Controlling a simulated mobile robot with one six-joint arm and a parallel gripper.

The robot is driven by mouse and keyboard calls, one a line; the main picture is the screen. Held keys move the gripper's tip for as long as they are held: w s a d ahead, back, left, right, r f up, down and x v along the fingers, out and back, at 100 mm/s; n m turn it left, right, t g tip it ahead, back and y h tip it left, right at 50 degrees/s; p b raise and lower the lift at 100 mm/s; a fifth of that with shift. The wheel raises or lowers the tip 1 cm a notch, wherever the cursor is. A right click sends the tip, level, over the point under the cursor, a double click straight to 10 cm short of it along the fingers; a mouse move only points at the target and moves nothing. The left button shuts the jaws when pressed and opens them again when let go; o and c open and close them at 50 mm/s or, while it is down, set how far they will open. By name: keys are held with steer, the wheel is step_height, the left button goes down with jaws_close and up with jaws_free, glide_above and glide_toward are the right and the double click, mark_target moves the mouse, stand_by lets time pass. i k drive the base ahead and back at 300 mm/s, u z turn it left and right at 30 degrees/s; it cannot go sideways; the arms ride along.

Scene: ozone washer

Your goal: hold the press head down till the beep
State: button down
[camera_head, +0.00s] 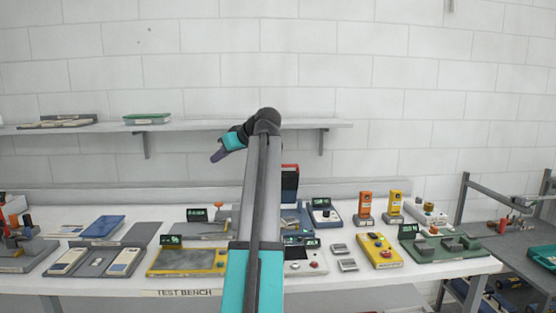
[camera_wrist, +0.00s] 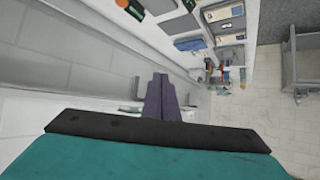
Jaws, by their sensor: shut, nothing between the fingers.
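My gripper (camera_head: 218,155) is shut and empty. In the head view it points down and left in front of the wall shelf, above the bench and apart from everything on it. In the wrist view its purple-grey fingers (camera_wrist: 161,97) are together. I cannot tell for sure which thing is the press head. A grey device with an orange knob (camera_head: 26,217) at the bench's far left may be the press; it is partly cut off by the picture edge. My arm hides part of the middle of the bench.
The white test bench (camera_head: 180,292) holds several devices, among them a yellow-framed plate (camera_head: 188,262), a yellow box with buttons (camera_head: 380,250) and a green fixture (camera_head: 445,243). The wall shelf (camera_head: 200,125) is behind my gripper. A grey side table (camera_head: 500,250) stands at right.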

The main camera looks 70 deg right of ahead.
mark_target(290, 180)
steer(key=z, duration=0.35)
steer(key=i, duration=0.85)
steer(key=z, duration=0.9)
steer(key=i, duration=1)
steer(key=z, duration=0.45)
